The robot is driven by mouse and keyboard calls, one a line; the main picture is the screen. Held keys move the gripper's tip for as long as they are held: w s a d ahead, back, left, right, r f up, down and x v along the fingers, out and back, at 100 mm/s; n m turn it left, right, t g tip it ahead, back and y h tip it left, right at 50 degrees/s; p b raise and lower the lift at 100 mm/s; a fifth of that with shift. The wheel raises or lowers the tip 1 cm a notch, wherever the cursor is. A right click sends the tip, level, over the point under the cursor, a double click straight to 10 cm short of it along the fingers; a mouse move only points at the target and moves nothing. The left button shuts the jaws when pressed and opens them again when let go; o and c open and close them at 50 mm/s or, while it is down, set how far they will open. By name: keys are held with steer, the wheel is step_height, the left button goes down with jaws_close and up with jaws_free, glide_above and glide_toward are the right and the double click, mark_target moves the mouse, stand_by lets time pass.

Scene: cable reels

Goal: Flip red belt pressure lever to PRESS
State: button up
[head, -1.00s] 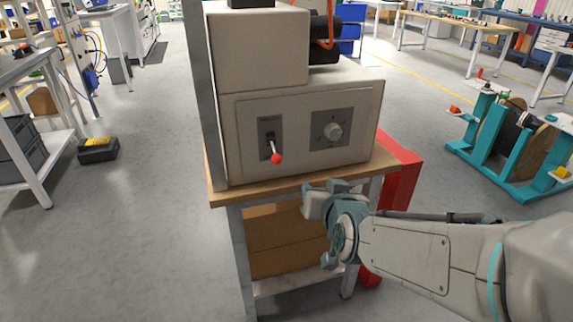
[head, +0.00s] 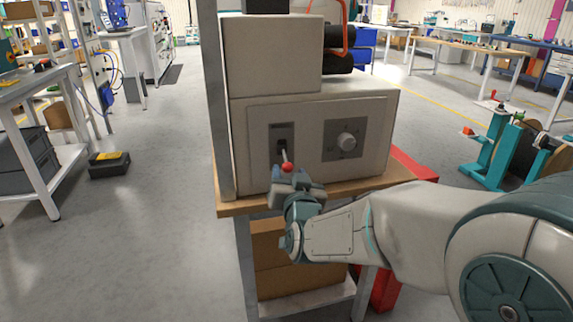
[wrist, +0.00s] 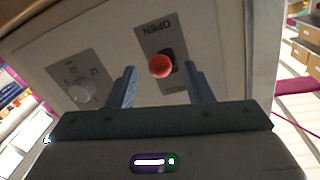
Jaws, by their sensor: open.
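The red-tipped lever (head: 287,165) sticks out of a dark plate (head: 283,138) on the front of the beige machine (head: 310,110), its red ball hanging low. In the wrist view the red ball (wrist: 161,66) appears between the two blue-grey fingers, and the plate reads OPEN, upside down. My gripper (head: 296,180) is at the lever, just below the ball in the head view. My gripper (wrist: 161,88) is open, with a finger on each side of the ball and no clear contact.
A round knob (head: 346,141) sits on a grey plate right of the lever. The wooden bench top (head: 340,192) juts out below the machine. A grey post (head: 216,100) stands at its left. Open floor (head: 130,240) lies to the left.

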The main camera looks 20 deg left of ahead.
mark_target(289, 170)
steer(key=shift+x, duration=2.6)
jaws_close()
